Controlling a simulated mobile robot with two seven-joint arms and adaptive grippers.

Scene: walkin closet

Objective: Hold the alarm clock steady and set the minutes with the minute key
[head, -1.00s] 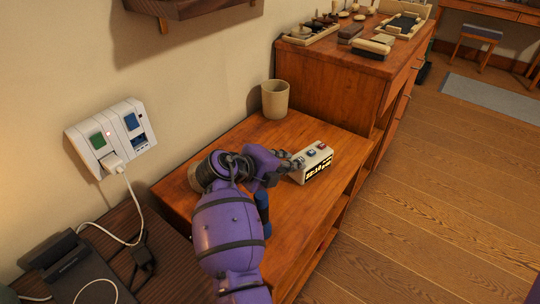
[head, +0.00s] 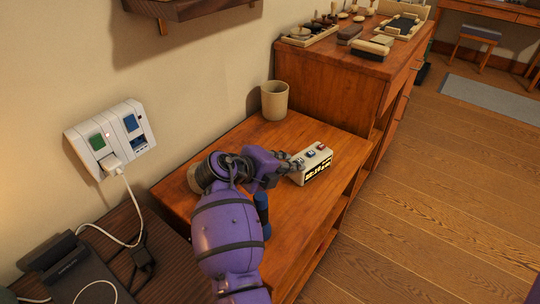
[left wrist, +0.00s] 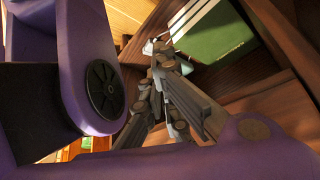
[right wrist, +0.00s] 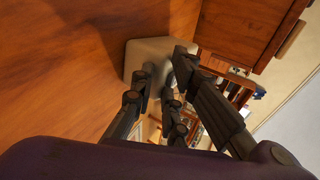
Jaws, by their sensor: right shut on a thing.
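The alarm clock (head: 326,162) is a cream block with lit digits on its dark front, standing on the wooden shelf top. Small coloured keys, one blue (head: 311,154) and one red (head: 321,147), sit on its top; I cannot read their labels. My right gripper (head: 290,164) is shut on the clock at its near left end. In the right wrist view, the dark fingers meet the cream body (right wrist: 152,56) of the clock. My left gripper (left wrist: 165,62) shows only in the left wrist view; its fingers come together at the tips, away from the clock.
A beige cup (head: 275,100) stands behind the clock by the wall. A taller wooden cabinet (head: 335,80) with trays on it rises beyond. A wall outlet (head: 112,138) with a white cable is at left. The shelf top (head: 290,232) is clear in front of the clock.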

